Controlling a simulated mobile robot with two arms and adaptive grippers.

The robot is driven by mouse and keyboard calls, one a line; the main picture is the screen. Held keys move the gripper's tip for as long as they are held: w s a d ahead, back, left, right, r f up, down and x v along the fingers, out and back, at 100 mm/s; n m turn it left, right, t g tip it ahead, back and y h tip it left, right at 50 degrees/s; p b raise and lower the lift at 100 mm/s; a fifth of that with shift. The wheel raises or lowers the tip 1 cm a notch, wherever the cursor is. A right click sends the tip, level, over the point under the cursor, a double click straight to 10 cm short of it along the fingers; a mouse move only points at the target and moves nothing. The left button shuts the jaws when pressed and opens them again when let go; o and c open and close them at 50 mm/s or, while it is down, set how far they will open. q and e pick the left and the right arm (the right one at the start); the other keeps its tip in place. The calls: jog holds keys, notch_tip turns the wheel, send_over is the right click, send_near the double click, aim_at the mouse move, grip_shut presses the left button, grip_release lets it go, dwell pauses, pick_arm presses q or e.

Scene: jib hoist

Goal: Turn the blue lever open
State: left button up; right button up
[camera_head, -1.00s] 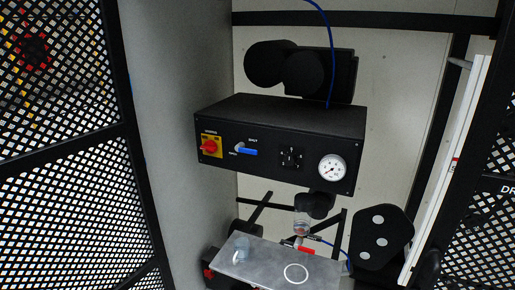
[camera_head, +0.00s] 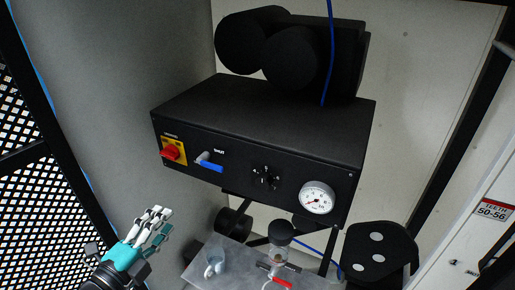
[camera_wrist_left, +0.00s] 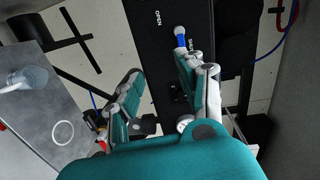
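The blue lever (camera_head: 211,167) is on the front of a black control box (camera_head: 262,120), between a red knob on a yellow plate and a black selector. Its blue handle points right and slightly down. The lever also shows in the left wrist view (camera_wrist_left: 181,41), its handle lying beside the SHUT label, with the OPEN label farther off. My left gripper (camera_head: 155,221) is left of and below the box in the head view, apart from the lever. In the left wrist view its fingers (camera_wrist_left: 160,72) are spread and empty; the right finger nearly overlaps the handle. My right gripper is not in view.
The red knob (camera_head: 169,153) is close left of the lever. A gauge (camera_head: 317,198) is at the box's right. Below, a metal table (camera_head: 232,262) holds a clear cup (camera_head: 214,265) and a red-handled fitting (camera_head: 281,282). A grey wall stands left; mesh panels are farther left.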

pick_arm(q)
notch_tip(320, 180, up, 3)
jog(key=d+m+h, duration=0.1)
jog(key=d, duration=0.2)
jog(key=p, duration=0.5)
send_near(214, 169)
jog(key=x, duration=0.9)
jog(key=shift+w+r, duration=0.1)
jog(key=shift+r, duration=0.1)
jog(key=shift+w+d+f, duration=0.1)
jog(key=shift+w+d, duration=0.15)
jog(key=shift+w, duration=0.4)
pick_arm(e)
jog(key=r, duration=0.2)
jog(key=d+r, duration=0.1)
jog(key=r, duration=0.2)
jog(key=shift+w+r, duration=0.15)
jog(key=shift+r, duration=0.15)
pick_arm(q)
jog(key=shift+c, duration=0.3)
grip_shut()
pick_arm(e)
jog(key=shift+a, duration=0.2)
pick_arm(q)
jog(key=shift+w+d+f, duration=0.1)
jog(key=shift+w+f, duration=0.05)
jog(key=shift+f, duration=0.1)
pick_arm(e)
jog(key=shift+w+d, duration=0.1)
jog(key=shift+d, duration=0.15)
